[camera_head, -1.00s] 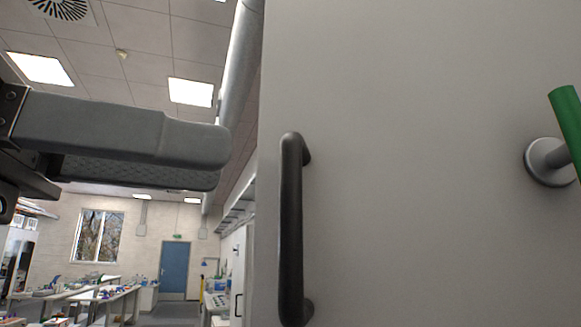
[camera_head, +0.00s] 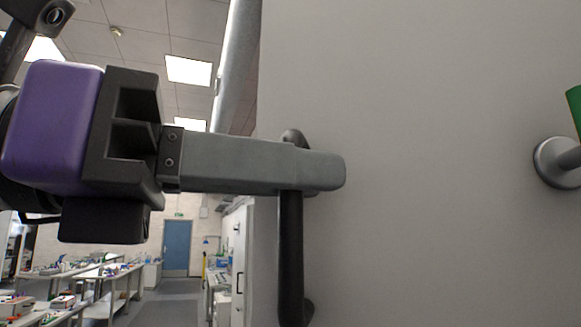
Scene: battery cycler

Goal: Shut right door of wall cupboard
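A large light-grey door panel (camera_head: 430,240) fills the right of the view, close up. A black vertical bar handle (camera_head: 290,255) is fixed near its left edge. My gripper (camera_head: 325,172) reaches in from the left, its grey finger lying across the upper part of the handle and hiding part of it. Only one finger shows clearly; the other is mostly hidden behind it. I cannot tell whether the fingers touch the handle or close on it. The cupboard's inside is not in view.
A green bar (camera_head: 574,110) on a round metal mount (camera_head: 556,162) sticks out at the right. To the left, a lab room recedes with work benches (camera_head: 110,280), a blue door (camera_head: 176,247) and free floor. A metal pipe (camera_head: 238,60) runs beside the panel.

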